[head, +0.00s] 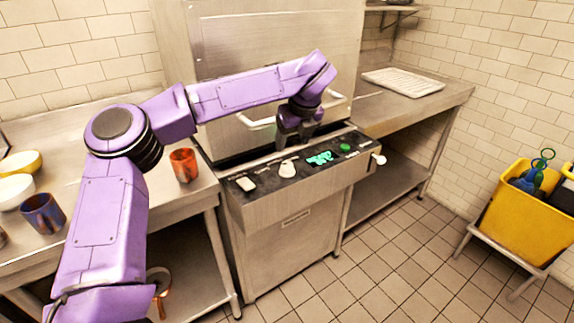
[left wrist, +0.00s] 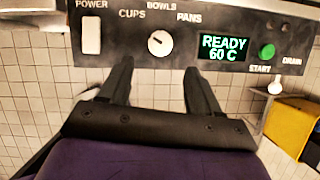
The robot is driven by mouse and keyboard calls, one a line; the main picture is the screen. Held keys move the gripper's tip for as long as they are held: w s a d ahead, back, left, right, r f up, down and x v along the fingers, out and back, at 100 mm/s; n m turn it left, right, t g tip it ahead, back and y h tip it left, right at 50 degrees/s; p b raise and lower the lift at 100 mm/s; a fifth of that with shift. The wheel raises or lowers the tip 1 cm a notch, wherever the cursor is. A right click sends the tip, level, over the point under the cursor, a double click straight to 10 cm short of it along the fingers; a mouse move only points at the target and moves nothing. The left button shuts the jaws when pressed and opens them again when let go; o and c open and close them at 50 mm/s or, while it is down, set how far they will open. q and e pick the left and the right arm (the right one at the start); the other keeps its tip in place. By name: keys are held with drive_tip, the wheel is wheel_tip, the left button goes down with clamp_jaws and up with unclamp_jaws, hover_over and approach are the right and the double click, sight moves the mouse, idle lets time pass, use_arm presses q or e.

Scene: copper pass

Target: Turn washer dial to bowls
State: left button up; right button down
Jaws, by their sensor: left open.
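The washer dial (head: 287,168) is a white round knob on the dark control panel of the steel dishwasher. In the left wrist view the dial (left wrist: 160,43) sits among the labels CUPS, BOWLS and PANS. Its small dark mark appears to point up-left, toward CUPS. My left gripper (head: 296,138) hangs over the panel, close behind the dial in the head view. In the left wrist view its two fingers (left wrist: 157,75) are open and apart, with the dial beyond the gap and nothing between them. My right gripper is not in view.
The panel also has a white power switch (head: 246,184), a display (head: 320,158) reading READY 60 C, a green start button (head: 345,148) and a drain lever (head: 379,159). Mugs and bowls stand on the left counter (head: 90,215). A yellow bucket (head: 515,215) stands at right.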

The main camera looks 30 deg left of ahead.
sight(287, 164)
use_arm(q)
drive_tip(key=p+x, duration=0.1)
drive_tip(key=x, duration=0.9)
drive_tip(key=shift+w+d+f, duration=0.1)
drive_tip(key=shift+w+f, duration=0.05)
drive_tip(key=shift+w, duration=0.05)
drive_tip(key=c, duration=1)
